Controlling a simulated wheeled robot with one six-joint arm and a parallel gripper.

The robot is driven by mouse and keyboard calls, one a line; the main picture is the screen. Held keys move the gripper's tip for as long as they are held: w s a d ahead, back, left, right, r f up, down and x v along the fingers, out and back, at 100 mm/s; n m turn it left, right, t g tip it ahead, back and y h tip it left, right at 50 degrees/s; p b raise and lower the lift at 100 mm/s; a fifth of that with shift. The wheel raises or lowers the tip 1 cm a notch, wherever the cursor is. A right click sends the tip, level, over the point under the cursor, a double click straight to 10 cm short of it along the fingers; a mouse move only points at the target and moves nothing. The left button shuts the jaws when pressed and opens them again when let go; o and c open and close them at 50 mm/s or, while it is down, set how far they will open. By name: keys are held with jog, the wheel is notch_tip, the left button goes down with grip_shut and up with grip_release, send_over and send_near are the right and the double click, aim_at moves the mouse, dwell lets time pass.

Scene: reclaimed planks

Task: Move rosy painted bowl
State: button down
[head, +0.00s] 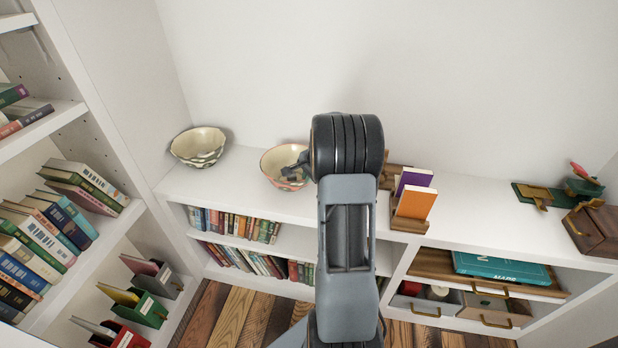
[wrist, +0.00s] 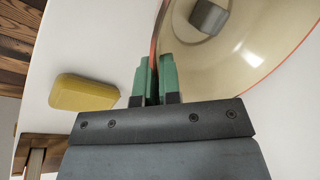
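The rosy painted bowl (head: 270,165), cream with a pinkish-red rim, stands on the white shelf top, left of my arm in the head view. In the wrist view the bowl (wrist: 245,50) fills the upper right. My gripper (wrist: 156,80) has its two green fingers close together on either side of the bowl's rim, one inside and one outside, pinching the wall. The bowl looks upright. In the head view my arm and wrist cover part of the bowl's right side. A grey blocky thing (wrist: 208,17) shows within the bowl in the wrist view.
A second patterned bowl (head: 198,147) stands to the left on the shelf top (head: 232,180). A yellow block (wrist: 83,93) lies near the gripper. Right of my arm is a wooden holder with purple and orange books (head: 414,203). Free shelf top lies further right.

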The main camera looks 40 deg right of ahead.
dwell(0.3)
jog(key=c, duration=1.2)
grip_release()
jog(key=p+v, duration=0.1)
jog(key=v, duration=1.3)
jog(key=shift+f, duration=0.1)
jog(key=s+a+r+n+p, duration=0.3)
jog(key=s+a+n, duration=0.1)
jog(key=a, duration=0.5)
jog(key=s+a+r+n+p, duration=0.3)
jog(key=s+a+n, duration=0.2)
jog(key=a+n, duration=0.2)
jog(key=s+a+r+n+p, duration=0.3)
jog(key=s+a+n, duration=0.2)
jog(key=a, duration=0.6)
jog(key=shift+s+a+r+n+g, duration=0.15)
jog(key=shift+a+r+n+g, duration=0.2)
jog(key=shift+n, duration=0.35)
